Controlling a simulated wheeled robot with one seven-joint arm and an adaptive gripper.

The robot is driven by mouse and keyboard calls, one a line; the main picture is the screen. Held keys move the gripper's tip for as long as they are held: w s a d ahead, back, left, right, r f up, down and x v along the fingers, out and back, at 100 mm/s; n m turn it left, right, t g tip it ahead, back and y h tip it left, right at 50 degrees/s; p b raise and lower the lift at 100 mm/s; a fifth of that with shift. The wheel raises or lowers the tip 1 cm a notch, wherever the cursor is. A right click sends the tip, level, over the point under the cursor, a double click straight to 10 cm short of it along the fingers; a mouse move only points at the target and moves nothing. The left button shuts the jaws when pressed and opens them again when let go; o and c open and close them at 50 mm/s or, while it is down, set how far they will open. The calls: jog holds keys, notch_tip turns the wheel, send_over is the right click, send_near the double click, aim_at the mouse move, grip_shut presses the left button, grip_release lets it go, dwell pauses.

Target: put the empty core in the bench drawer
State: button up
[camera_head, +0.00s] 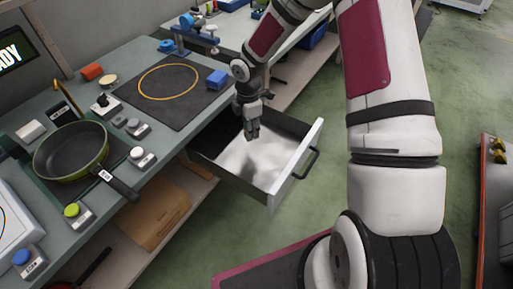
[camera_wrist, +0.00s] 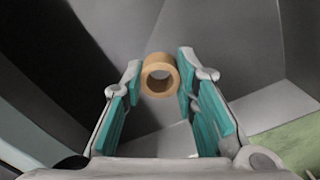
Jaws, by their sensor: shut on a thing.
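The empty core (camera_wrist: 147,84) is a tan cardboard ring with an open middle. In the wrist view it sits between the tips of my gripper (camera_wrist: 160,82), with a teal pad on either side. My gripper is shut on it. In the head view my gripper (camera_head: 252,131) points down over the bench drawer (camera_head: 296,165), near its bench-side end. I cannot make out the core there. The drawer is pulled out, with a pale grey bottom, dark sides and a dark handle on its front. The drawer's grey inside also fills much of the wrist view (camera_wrist: 215,45).
The workbench (camera_head: 165,138) carries a frying pan (camera_head: 70,150), several button boxes, a black mat (camera_head: 190,108) with an orange ring, and a blue block (camera_head: 217,79) near the drawer. A cardboard box (camera_head: 155,215) lies on the shelf below. Green floor beyond the drawer is clear.

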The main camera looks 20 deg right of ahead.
aim_at(250, 148)
jog(key=shift+f, duration=3.45)
jog(key=shift+f, duration=0.1)
jog(key=o, duration=0.7)
